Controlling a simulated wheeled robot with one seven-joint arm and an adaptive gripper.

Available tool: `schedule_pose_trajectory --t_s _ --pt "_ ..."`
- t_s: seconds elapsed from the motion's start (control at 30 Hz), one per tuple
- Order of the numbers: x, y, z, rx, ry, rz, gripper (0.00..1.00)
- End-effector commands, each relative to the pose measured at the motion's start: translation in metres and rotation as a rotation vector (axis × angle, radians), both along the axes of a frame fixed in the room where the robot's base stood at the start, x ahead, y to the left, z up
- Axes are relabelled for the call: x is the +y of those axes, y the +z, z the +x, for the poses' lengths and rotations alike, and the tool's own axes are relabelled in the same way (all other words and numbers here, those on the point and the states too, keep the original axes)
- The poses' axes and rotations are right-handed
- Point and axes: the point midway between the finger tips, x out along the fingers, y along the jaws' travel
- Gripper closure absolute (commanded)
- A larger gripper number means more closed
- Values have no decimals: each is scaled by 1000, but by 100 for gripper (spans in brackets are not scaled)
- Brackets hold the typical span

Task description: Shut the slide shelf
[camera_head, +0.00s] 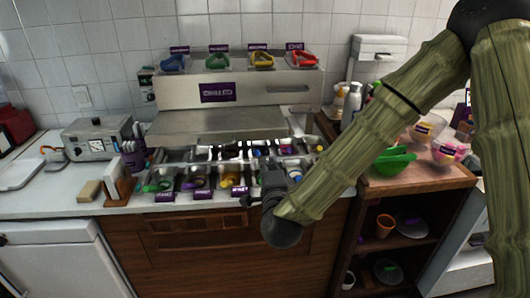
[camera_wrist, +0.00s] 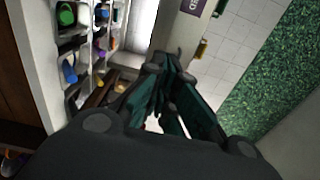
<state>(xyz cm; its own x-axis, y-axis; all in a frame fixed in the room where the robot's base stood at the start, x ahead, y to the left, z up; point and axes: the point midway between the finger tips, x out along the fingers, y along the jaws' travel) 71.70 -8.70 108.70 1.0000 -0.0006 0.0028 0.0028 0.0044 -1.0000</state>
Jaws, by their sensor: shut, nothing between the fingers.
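A flat grey metal panel (camera_head: 215,126), which looks like the slide shelf, lies at the front of the metal topping station, above and behind the rows of topping bins. I cannot tell how far it is slid out. My gripper (camera_head: 271,170) is over the right part of the front bins, to the right of and nearer than the panel. In the wrist view my gripper (camera_wrist: 166,64) has its fingers together with nothing between them. It points toward the station's metal housing (camera_wrist: 185,22). My gripper and forearm hide some bins on the right.
Topping bins (camera_head: 195,182) with purple labels fill the counter front. Coloured scoops (camera_head: 262,60) sit on the station top. A grey appliance (camera_head: 97,137) stands left. A wooden side shelf (camera_head: 420,182) on the right holds green bowls (camera_head: 390,162) and bottles (camera_head: 352,100).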

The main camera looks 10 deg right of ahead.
Motion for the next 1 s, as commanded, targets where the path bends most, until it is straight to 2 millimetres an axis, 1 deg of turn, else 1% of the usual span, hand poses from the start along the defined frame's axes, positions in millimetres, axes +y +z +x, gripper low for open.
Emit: schedule_pose_trajectory --t_s 0.17,0.7,0.9,1.0 --pt "0 2 20 0 -2 -2 100" --pt "0 2 107 3 0 -5 100" --pt "0 1 128 3 0 -4 100" --pt "0 -1 133 3 0 -4 100"
